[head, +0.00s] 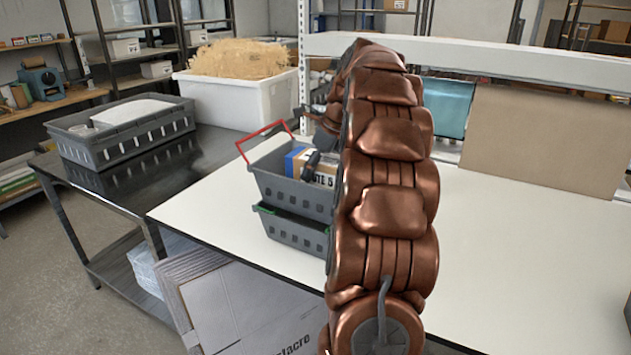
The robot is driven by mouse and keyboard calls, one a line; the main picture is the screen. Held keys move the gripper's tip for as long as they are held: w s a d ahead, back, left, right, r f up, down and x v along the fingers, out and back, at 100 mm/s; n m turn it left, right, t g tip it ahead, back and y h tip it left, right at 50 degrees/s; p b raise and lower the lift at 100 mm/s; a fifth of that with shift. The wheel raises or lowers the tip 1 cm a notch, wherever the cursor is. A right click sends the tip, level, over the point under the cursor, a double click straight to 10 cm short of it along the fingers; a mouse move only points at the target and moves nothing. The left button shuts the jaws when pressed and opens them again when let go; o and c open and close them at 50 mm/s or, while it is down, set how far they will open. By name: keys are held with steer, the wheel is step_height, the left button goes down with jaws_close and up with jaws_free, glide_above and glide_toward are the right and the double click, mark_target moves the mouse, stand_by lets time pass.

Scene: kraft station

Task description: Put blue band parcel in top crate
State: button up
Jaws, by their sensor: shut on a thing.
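The top crate (290,193) is a grey basket with a raised red handle. It is stacked on a lower grey crate (290,232) with green at its rim, on the white table. The blue band parcel (293,160) is a brown box with a blue band and a white label with dark lettering. It shows at the top crate's opening, its lower part hidden behind the crate's near wall. My gripper (311,168) is shut on the parcel at its near side. My arm hides the right end of both crates. I cannot tell whether the parcel touches the crate floor.
A dark table at left bears a grey crate (125,128) and a white bin (238,100) of shredded filling. Flat cartons (240,300) lean below.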

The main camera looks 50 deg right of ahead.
mark_target(326, 158)
steer(key=shift+f+p, duration=0.5)
steer(key=shift+f, duration=1.7)
steer(key=o, duration=1.7)
steer(key=shift+f, duration=0.1)
steer(key=shift+o, duration=0.2)
steer(key=shift+b+v, duration=1.2)
steer(key=shift+v, duration=4.9)
